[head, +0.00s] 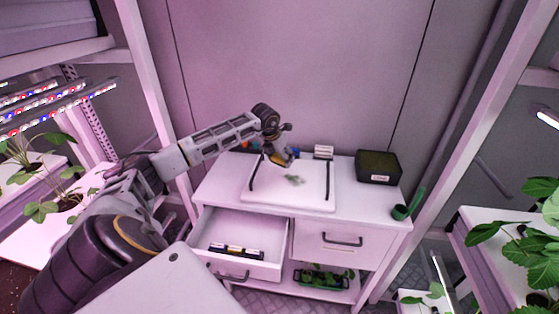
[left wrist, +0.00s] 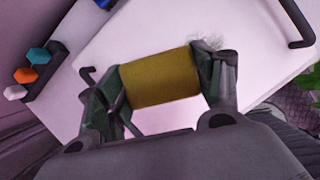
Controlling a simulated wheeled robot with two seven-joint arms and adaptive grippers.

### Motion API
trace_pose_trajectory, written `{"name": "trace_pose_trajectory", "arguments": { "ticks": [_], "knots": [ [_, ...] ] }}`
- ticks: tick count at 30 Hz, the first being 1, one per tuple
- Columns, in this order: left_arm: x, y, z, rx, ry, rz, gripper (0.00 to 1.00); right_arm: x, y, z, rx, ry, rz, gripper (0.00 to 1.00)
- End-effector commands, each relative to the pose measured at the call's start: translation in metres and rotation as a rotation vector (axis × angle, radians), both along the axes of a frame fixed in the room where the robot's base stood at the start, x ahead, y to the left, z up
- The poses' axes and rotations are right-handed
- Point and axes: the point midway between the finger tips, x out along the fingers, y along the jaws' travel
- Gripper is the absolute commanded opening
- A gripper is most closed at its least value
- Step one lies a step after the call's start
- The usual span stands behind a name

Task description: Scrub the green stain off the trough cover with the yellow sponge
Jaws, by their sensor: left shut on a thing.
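The yellow sponge (left wrist: 160,79) is between the two fingers of my left gripper (left wrist: 158,85), which is shut on it. In the head view my left gripper (head: 280,156) is over the far left part of the white trough cover (head: 312,200), with the sponge mostly hidden. The green stain (head: 294,180) is a small patch near the middle of the cover, just right of and nearer than the gripper. In the left wrist view part of the stain (left wrist: 209,42) shows beyond the right finger. I cannot tell whether the sponge touches the cover. My right gripper is not in view.
The cover lies on a white cabinet with dark handles along its sides. An open drawer (head: 240,240) holds small dark items. Plant racks flank both sides.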

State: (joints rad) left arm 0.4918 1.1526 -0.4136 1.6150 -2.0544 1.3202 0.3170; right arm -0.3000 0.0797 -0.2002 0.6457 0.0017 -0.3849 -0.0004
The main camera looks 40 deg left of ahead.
Motion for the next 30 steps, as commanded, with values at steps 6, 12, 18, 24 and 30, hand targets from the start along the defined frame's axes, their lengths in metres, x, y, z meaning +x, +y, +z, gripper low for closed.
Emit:
{"name": "trace_pose_trajectory", "arguments": {
  "ticks": [6, 12, 18, 24, 30],
  "knots": [
    [0.012, -0.002, 0.002, -0.001, 0.0, -0.136, 0.47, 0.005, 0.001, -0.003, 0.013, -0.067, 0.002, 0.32],
    [0.019, -0.004, 0.005, -0.001, 0.001, -0.247, 0.47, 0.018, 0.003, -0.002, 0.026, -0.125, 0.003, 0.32],
    [0.02, -0.005, 0.006, 0.0, 0.001, -0.312, 0.47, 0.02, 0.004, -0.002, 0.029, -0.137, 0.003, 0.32],
    [0.02, -0.005, 0.005, 0.001, 0.001, -0.327, 0.47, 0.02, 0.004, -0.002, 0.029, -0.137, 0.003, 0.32],
    [0.02, -0.005, 0.005, 0.001, 0.001, -0.326, 0.47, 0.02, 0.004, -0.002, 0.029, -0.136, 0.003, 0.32]
  ]
}}
